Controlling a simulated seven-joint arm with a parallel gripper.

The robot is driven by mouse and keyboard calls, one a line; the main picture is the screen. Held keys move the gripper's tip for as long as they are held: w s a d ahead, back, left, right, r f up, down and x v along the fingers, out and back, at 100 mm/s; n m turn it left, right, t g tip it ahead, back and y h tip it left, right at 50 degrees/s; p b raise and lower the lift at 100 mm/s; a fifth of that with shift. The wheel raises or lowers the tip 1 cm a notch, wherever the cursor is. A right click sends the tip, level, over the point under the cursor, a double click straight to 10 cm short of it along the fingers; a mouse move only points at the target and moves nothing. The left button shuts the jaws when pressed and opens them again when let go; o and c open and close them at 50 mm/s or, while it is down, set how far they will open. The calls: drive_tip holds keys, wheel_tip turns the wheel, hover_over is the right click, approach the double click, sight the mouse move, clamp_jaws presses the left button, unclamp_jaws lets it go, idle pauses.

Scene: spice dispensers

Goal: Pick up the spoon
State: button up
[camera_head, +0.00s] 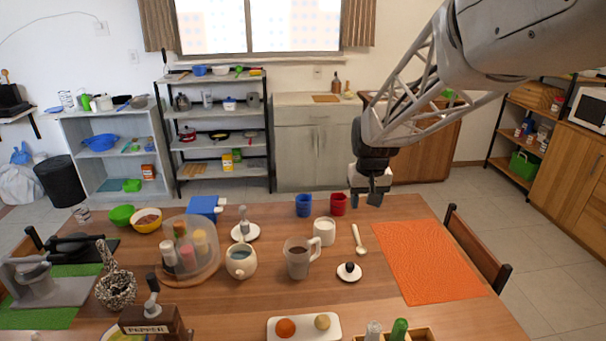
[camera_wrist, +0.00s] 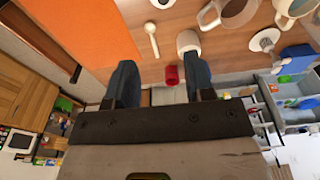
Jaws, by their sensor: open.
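A pale spoon (camera_head: 358,240) lies on the wooden table, between a white cup and the orange placemat. In the wrist view the spoon (camera_wrist: 151,38) shows near the top, beyond my fingertips, with its bowl end towards the top edge of the picture. My gripper (camera_head: 370,200) hangs above the far edge of the table, beyond the spoon and apart from it. In the wrist view my gripper (camera_wrist: 160,75) has its two dark fingers spread, with nothing held between them.
A white cup (camera_head: 324,232), a red cup (camera_head: 338,204) and a blue cup (camera_head: 303,206) stand left of the spoon. A glass mug (camera_head: 298,258) and a small white lid (camera_head: 349,272) are nearer. The orange placemat (camera_head: 430,262) lies flat and bare at right.

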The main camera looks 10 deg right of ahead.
drive_tip(key=w+d+f, duration=0.3)
drive_tip(key=w+f, duration=0.7)
drive_tip(key=w, duration=0.4)
drive_tip(key=g, duration=0.1)
approach(357, 234)
drive_tip(key=shift+s+f, duration=0.2)
drive_tip(key=shift+f, duration=0.05)
drive_tip(key=shift+w+d+f, duration=0.15)
drive_tip(key=shift+w+f, duration=0.1)
drive_tip(key=shift+f, duration=0.25)
drive_tip(key=shift+f, duration=1.25)
drive_tip(key=shift+f, duration=2.6)
